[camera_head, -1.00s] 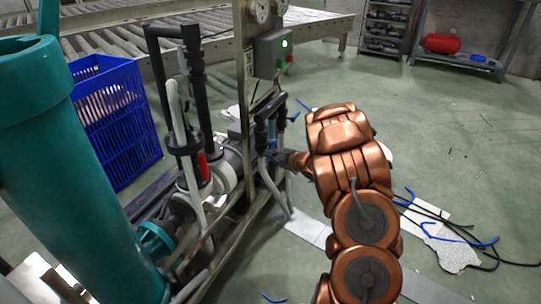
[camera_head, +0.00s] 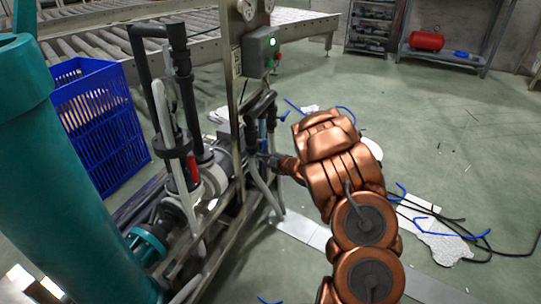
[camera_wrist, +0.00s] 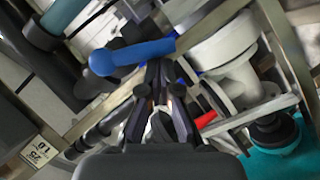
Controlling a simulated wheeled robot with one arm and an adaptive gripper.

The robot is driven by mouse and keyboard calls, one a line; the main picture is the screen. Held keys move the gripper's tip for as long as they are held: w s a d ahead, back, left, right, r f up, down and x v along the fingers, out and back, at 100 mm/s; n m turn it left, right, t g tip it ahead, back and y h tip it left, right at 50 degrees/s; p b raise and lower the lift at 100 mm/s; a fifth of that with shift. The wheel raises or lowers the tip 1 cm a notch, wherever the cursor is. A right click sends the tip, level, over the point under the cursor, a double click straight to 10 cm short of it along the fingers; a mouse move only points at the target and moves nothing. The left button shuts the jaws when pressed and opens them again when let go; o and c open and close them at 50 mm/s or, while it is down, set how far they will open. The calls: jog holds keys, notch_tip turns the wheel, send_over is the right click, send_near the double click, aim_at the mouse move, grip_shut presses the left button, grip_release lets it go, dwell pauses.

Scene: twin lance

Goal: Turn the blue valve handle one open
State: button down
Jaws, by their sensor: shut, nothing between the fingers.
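A blue valve handle (camera_wrist: 132,57) lies across the upper middle of the wrist view, its rounded end to the left. My gripper (camera_wrist: 160,72) is shut and empty, its fingertips pointing up at the handle's right part. The tips are right at or just under the handle; I cannot tell if they touch. In the head view, my gripper (camera_head: 268,158) reaches left to the dark pipes of the pump stand. A small blue part (camera_head: 284,116) shows above it; I cannot tell if it is the same handle.
Dark pipes (camera_head: 262,103) and the metal frame stand close around my gripper. A control box (camera_head: 262,52) with a green light is above. A teal cylinder (camera_head: 70,190) and blue crate (camera_head: 95,130) stand left. Cables and blue hooks lie on the floor right.

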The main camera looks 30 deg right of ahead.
jog(key=shift+w+d+f+p, duration=0.25)
jog(key=shift+d+f+p, duration=0.15)
jog(key=shift+f+p, duration=0.05)
jog(key=shift+w+d+f+p, duration=0.2)
jog(key=shift+d+f+p, duration=0.2)
jog(key=shift+f, duration=0.05)
jog(key=shift+d, duration=0.1)
jog(key=shift+f, duration=0.1)
dwell(0.3)
jog(key=s+a+p, duration=0.2)
jog(key=s, duration=0.9)
jog(key=shift+s, duration=0.2)
